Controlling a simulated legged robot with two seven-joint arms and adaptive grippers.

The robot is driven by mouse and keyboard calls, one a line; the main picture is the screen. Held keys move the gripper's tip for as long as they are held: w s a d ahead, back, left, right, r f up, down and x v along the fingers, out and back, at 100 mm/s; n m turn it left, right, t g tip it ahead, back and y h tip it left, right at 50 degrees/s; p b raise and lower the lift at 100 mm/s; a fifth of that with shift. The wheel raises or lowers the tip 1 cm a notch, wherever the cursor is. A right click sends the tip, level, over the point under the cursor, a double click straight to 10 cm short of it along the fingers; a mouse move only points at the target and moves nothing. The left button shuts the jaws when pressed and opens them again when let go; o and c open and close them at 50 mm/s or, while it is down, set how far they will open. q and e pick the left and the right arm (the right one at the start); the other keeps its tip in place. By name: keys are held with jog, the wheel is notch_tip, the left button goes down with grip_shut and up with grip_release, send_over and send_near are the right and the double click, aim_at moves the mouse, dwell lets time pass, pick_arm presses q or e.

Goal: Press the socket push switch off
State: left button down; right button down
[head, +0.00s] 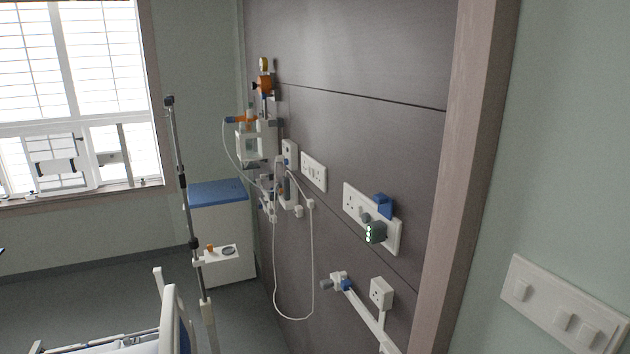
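A long white socket plate (351,203) is on the dark wall panel, right of the middle in the head view. A blue plug (384,204) and a dark grey-green plug (375,233) with small lit dots sit on it and hide part of its face. Another white socket plate (314,172) is further left, and a small single one (381,293) is lower down. I cannot tell which socket has the push switch or its state. A white wall plate (563,308) with several square switches is at the lower right. Neither of my grippers is in view.
A white cable (313,262) hangs in a loop from the wall equipment. A white rail (368,322) runs below the sockets. A drip pole (186,200), a blue-topped cabinet (222,230) and a bed end (172,315) stand to the left. A wooden post (464,180) projects beside the panel.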

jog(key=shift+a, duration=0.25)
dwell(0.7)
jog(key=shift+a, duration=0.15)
